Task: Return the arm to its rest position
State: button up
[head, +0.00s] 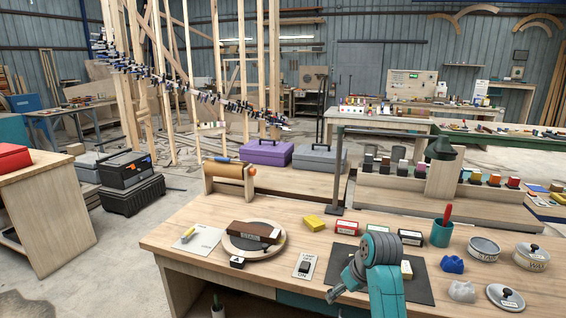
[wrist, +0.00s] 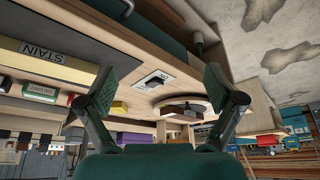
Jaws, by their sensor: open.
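My arm (head: 383,250), teal and grey, is bent over the front middle of the wooden workbench (head: 290,215), above a dark mat (head: 424,287). In the wrist view my gripper (wrist: 160,78) is open, its two fingers wide apart with nothing between them. The wrist picture is turned nearly upside down. Beyond the fingers it shows the bench top with a switch plate (wrist: 154,80) and a box marked STAIN (wrist: 42,54). In the head view the arm hides part of the mat and the box on it.
Left of the arm are a switch plate (head: 304,266), a round board (head: 228,245) carrying a brown block, and a yellow block (head: 315,222). Small boxes (head: 347,225) stand behind the arm. A teal cup (head: 441,234) and tins (head: 483,248) stand to the right.

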jog(key=s+f+m+t, duration=0.3)
jog(key=s+f+t, duration=0.1)
jog(key=s+f, duration=1.6)
jog(key=s+d+m+t+h, duration=0.2)
jog(key=s+t, duration=0.2)
jog(key=s, duration=2)
jog(key=s+r+t, duration=0.2)
jog(key=s+r, duration=1.1)
jog(key=r, duration=0.2)
jog(key=shift+a+t, duration=0.15)
jog(key=shift+t, duration=0.15)
